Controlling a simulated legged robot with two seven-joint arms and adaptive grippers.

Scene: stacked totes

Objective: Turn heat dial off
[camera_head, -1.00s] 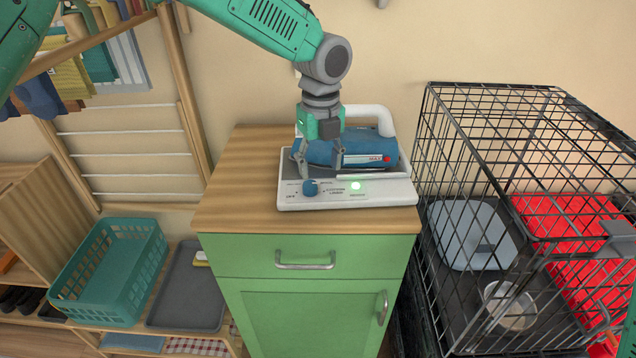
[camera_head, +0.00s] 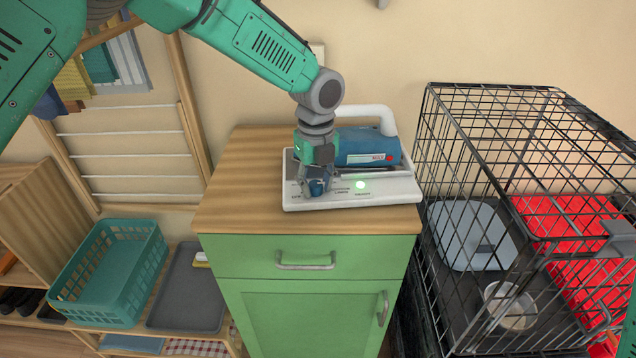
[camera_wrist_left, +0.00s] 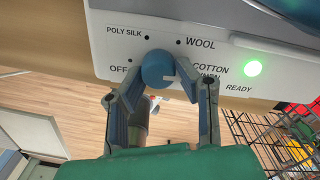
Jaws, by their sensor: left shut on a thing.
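The blue heat dial (camera_head: 317,187) is on the front panel of the white iron station (camera_head: 390,194), on top of the green cabinet. In the left wrist view the dial (camera_wrist_left: 158,68) sits among the labels POLY SILK, WOOL, COTTON LINEN and OFF. A pale mark on its right side points toward the COTTON LINEN side. My left gripper (camera_head: 316,188) comes down from above and is shut on the dial, with a finger on each side in the left wrist view (camera_wrist_left: 158,84).
A blue iron (camera_head: 368,147) with a white handle rests on the station. A green light (camera_wrist_left: 252,68) glows beside the dial. A black wire crate (camera_head: 520,150) stands right of the cabinet (camera_head: 300,255). A teal basket (camera_head: 110,270) is at lower left.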

